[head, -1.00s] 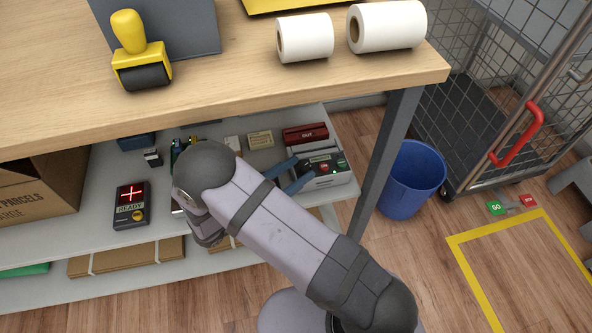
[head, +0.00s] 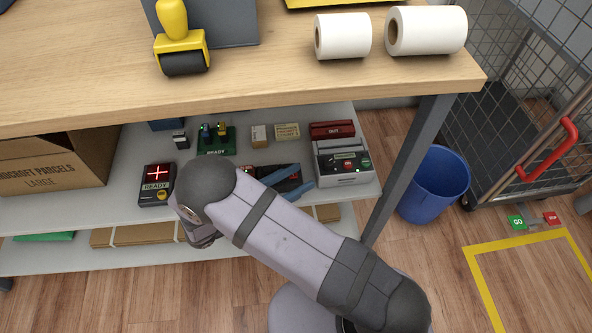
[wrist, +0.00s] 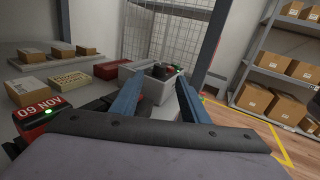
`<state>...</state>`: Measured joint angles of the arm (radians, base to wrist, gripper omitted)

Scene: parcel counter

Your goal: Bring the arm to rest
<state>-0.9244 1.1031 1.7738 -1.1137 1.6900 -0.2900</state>
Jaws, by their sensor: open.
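My arm reaches from the floor side into the open shelf under the wooden counter. My gripper (head: 305,176) is low over the shelf, its two blue-grey fingers pointing right. In the wrist view the fingers of my gripper (wrist: 158,92) are spread apart with nothing held between them. A grey box with red and green buttons (head: 343,162) stands just beyond the fingertips; in the wrist view this grey box (wrist: 152,86) shows between and behind the fingers. I cannot tell the exact gap. My wrist is partly hidden behind my arm.
The counter edge (head: 240,104) overhangs the shelf (head: 120,208). A display with a red cross (head: 156,184), a green READY holder (head: 216,141) and a red stapler-like item (head: 332,129) are near. A table leg (head: 405,165) and blue bin (head: 435,185) stand right.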

